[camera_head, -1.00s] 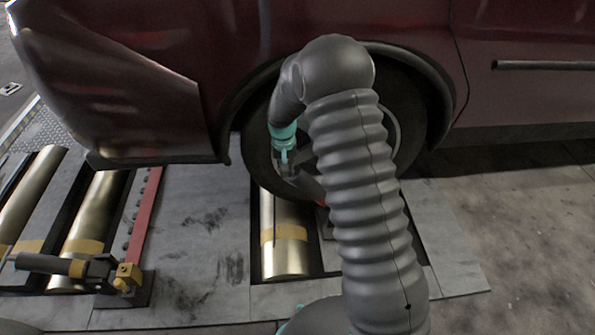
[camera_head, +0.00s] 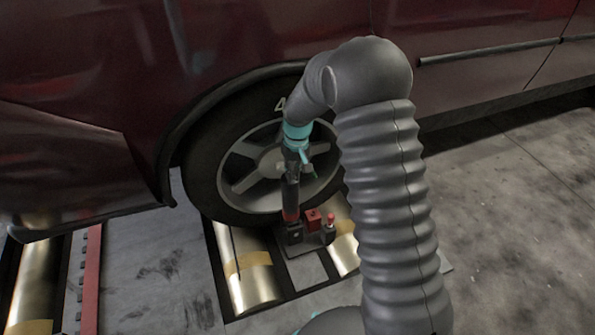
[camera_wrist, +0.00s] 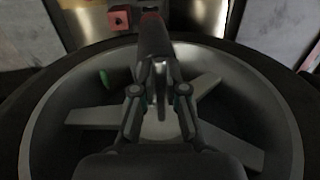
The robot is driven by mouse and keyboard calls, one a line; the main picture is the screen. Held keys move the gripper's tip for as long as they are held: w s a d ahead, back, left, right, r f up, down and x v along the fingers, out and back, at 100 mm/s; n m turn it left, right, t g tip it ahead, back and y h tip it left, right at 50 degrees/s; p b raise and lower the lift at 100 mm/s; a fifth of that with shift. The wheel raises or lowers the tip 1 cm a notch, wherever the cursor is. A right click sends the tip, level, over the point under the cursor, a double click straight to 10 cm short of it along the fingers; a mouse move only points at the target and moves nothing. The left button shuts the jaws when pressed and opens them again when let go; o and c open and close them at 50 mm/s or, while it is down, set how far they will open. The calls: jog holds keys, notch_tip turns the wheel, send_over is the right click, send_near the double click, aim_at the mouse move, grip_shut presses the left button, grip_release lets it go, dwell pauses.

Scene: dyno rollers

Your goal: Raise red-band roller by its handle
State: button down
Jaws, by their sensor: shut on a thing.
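A dark handle with a red band (camera_head: 291,205) stands nearly upright in front of the wheel in the head view, its foot at a dark pivot block (camera_head: 293,233) between two rollers. My gripper (camera_head: 291,170) is shut on its upper part. In the wrist view the handle (camera_wrist: 153,38) runs away from between the fingers of my gripper (camera_wrist: 160,78), its red band at the far end. The nearer brass roller (camera_head: 247,270) beside the handle shows a yellow-tan band. The second roller (camera_head: 345,240) is partly hidden by my arm.
The car's wheel (camera_head: 225,165) and dark red body (camera_head: 80,90) stand close behind my gripper. A red block (camera_head: 313,219) and a red-topped post (camera_head: 330,228) sit right of the handle's foot. Another roller (camera_head: 35,285) and a red rail (camera_head: 90,280) lie left. Floor at right is clear.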

jog(key=shift+w+d+f, duration=0.1)
jog(key=shift+d+f, duration=0.2)
jog(key=shift+d, duration=0.45)
jog(key=c, duration=1.3)
grip_release()
jog(key=shift+d, duration=0.2)
jog(key=shift+o, duration=0.5)
jog(key=shift+w+d, duration=0.15)
jog(key=shift+d, duration=0.1)
jog(key=shift+a+r, duration=0.1)
jog(key=shift+a, duration=0.2)
jog(key=shift+a+r, duration=0.1)
jog(key=shift+a, duration=0.1)
notch_tip(320, 180, up, 12)
jog(key=d, duration=0.1)
jog(key=shift+w, duration=0.2)
